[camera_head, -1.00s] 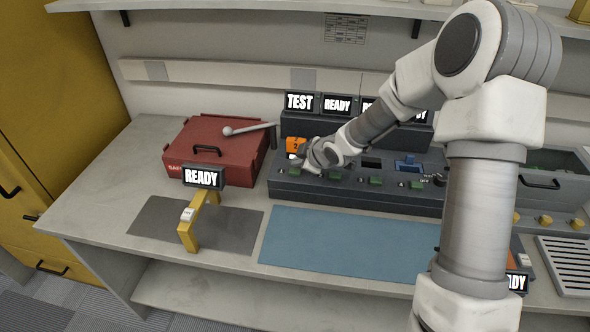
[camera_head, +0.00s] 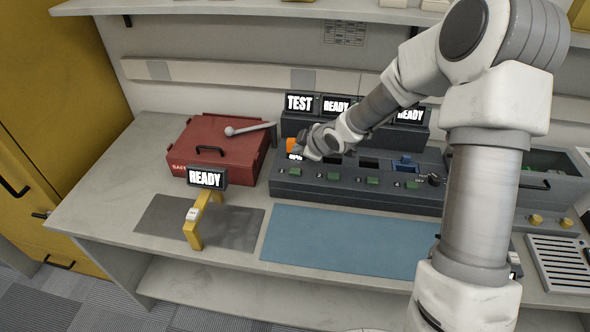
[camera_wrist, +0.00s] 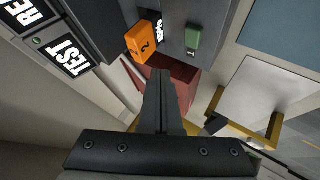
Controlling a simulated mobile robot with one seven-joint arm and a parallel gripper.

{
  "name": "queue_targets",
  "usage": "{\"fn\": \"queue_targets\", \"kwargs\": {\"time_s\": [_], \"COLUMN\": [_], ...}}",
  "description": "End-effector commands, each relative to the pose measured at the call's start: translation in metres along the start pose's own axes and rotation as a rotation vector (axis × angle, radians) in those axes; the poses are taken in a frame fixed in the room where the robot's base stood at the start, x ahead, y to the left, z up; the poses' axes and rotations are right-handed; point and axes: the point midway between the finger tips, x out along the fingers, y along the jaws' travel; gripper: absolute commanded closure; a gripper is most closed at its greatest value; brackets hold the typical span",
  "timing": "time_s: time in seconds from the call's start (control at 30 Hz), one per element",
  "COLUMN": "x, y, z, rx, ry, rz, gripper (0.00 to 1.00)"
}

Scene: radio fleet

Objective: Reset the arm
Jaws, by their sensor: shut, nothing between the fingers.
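My arm reaches from the right over the dark radio console (camera_head: 340,194). My gripper (camera_wrist: 166,75) points down in the wrist view with its fingers together and nothing between them. In the head view its fingers are hidden behind my wrist. An orange radio (camera_head: 291,146) marked 2 sits in the leftmost place of the console. It also shows in the wrist view (camera_wrist: 141,40), just ahead of the fingertips and apart from them. The display behind it reads TEST (camera_head: 299,103).
A red case (camera_head: 190,155) with a lever stands left of the console. A yellow stand (camera_head: 194,228) with a READY display is on the grey mat (camera_head: 235,232). The blue mat (camera_head: 340,236) is clear. A shelf (camera_head: 240,6) runs above.

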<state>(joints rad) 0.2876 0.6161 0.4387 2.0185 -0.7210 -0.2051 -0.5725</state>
Motion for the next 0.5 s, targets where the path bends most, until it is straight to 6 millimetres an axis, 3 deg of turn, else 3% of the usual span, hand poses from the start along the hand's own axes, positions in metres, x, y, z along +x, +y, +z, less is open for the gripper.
{"fn": "queue_targets", "kwargs": {"time_s": [0.37, 0.5], "x": [0.0, -0.011], "y": [0.0, 0.004], "z": [0.0, 0.001], "rx": [0.0, 0.013], "ry": [-0.001, -0.03], "rz": [0.0, 0.007], "gripper": [1.0, 1.0]}}
